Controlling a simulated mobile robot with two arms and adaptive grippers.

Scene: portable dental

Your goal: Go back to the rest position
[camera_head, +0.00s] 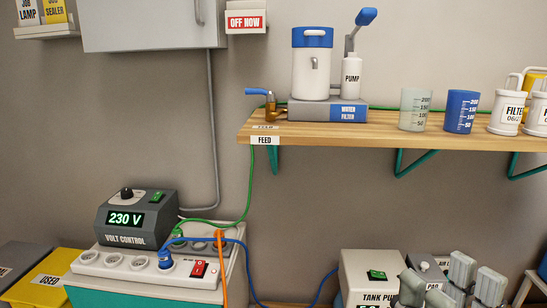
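My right gripper (476,275) shows at the bottom right, grey, its two fingers pointing up with a narrow gap between them. It looks open, with nothing seen between the fingers. It is in front of the tank pump box (362,273) and a smaller grey box with a black knob (424,267), partly hiding both. My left gripper is not in view.
A wooden shelf (380,134) above holds a water filter (313,75), a pump bottle, cups and filter jars. At the left, a volt control box (136,220) reads 230 V behind a socket strip (110,266) with blue and orange cables. Wall between is bare.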

